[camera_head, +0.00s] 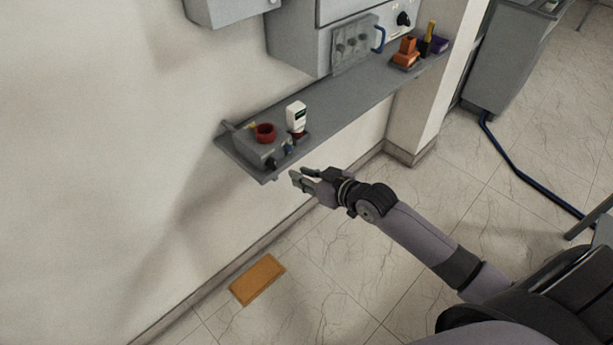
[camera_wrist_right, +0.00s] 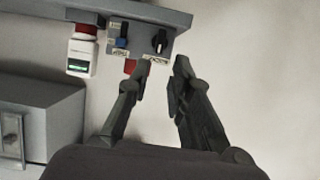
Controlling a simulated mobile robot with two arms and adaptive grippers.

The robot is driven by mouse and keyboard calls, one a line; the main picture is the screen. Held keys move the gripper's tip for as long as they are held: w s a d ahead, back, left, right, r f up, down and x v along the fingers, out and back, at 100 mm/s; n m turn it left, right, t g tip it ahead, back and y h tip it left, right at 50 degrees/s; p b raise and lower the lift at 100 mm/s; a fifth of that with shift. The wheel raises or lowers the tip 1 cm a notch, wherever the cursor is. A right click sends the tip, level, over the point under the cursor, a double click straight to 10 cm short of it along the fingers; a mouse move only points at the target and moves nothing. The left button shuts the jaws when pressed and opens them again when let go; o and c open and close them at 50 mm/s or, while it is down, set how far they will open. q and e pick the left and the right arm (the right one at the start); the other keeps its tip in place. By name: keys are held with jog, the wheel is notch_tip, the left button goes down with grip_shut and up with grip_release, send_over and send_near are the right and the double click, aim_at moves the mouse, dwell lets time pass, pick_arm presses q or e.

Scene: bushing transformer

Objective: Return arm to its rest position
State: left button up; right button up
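My right arm (camera_head: 425,235) reaches in from the right in the head view, bent toward the wall shelf. Its right gripper (camera_head: 298,178) is just below and in front of the shelf's front edge, apart from it. In the right wrist view the same gripper (camera_wrist_right: 161,72) shows its two fingers spread with a gap and nothing between them. Beyond the fingertips is a grey control box (camera_wrist_right: 145,40) with a blue switch and a black knob. My left gripper and left arm are not in view.
The grey shelf (camera_head: 345,103) runs along the wall. It carries a control box with a red ring (camera_head: 265,132), a white device (camera_head: 296,116) and orange parts (camera_head: 406,52). An orange plate (camera_head: 257,279) lies on the floor.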

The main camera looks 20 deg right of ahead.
jog(key=shift+s+d+r, duration=0.15)
jog(key=shift+s+r, duration=0.1)
jog(key=shift+s, duration=0.2)
jog(key=s+d+f+m+g+h, duration=0.15)
jog(key=s+f, duration=0.35)
jog(key=f, duration=0.6)
jog(key=s+d+f+g+h, duration=0.1)
jog(key=s+d+f+g, duration=0.2)
jog(key=f, duration=0.7)
jog(key=s+d+f+m+g+h, duration=0.1)
jog(key=s+d+f+h, duration=0.1)
jog(key=s+f, duration=0.65)
jog(key=s+a+f+g, duration=0.2)
jog(key=s+f, duration=0.4)
jog(key=s, duration=0.4)
jog(key=s+a+f+g, duration=0.2)
jog(key=s+f, duration=0.4)
jog(key=s, duration=0.4)
jog(key=s+a+f+n+g, duration=0.1)
jog(key=s+a+f+g, duration=0.1)
jog(key=s+f, duration=0.5)
jog(key=s, duration=0.3)
jog(key=shift+s+a, duration=0.2)
jog(key=shift+a, duration=0.15)
jog(key=shift+f, duration=0.1)
